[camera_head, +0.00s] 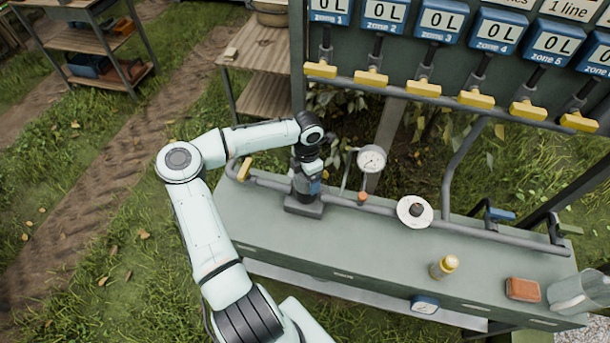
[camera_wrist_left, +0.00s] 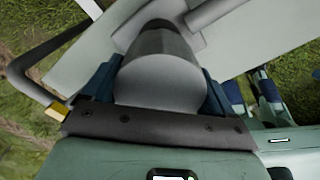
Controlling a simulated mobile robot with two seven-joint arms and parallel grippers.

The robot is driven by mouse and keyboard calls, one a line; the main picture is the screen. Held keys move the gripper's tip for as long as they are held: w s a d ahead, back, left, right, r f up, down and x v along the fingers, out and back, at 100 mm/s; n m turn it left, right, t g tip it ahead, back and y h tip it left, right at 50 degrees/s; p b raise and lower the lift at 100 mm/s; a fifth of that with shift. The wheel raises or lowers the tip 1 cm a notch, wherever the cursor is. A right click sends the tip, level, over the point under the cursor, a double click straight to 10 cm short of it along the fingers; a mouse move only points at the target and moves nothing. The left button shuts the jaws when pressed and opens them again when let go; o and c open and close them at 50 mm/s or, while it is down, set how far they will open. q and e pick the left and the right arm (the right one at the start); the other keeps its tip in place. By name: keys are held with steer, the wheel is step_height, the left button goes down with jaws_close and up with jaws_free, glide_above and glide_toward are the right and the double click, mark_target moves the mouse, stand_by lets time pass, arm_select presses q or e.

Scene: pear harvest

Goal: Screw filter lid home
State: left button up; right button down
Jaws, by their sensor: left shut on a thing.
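My left gripper (camera_head: 307,182) points down at the filter on the left part of the green-grey bench (camera_head: 345,255). In the left wrist view its dark blue fingers (camera_wrist_left: 160,92) are shut on a rounded grey part, the filter lid (camera_wrist_left: 155,80), one finger on each side. A darker grey cylinder (camera_wrist_left: 165,38) shows beyond the lid. In the head view the gripper mostly hides the lid, and a dark grey base (camera_head: 304,207) shows below. I cannot tell how far the lid is turned. Blue finger-like parts at the right of the left wrist view may be my right gripper (camera_wrist_left: 252,92).
A grey pipe (camera_head: 465,235) with a pressure gauge (camera_head: 371,158) and a white disc (camera_head: 414,211) runs behind the bench. Yellow valves (camera_head: 423,88) hang above.

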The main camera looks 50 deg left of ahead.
arm_select(q)
steer(key=shift+d, duration=0.35)
steer(key=o, duration=0.8)
steer(key=shift+r, duration=0.1)
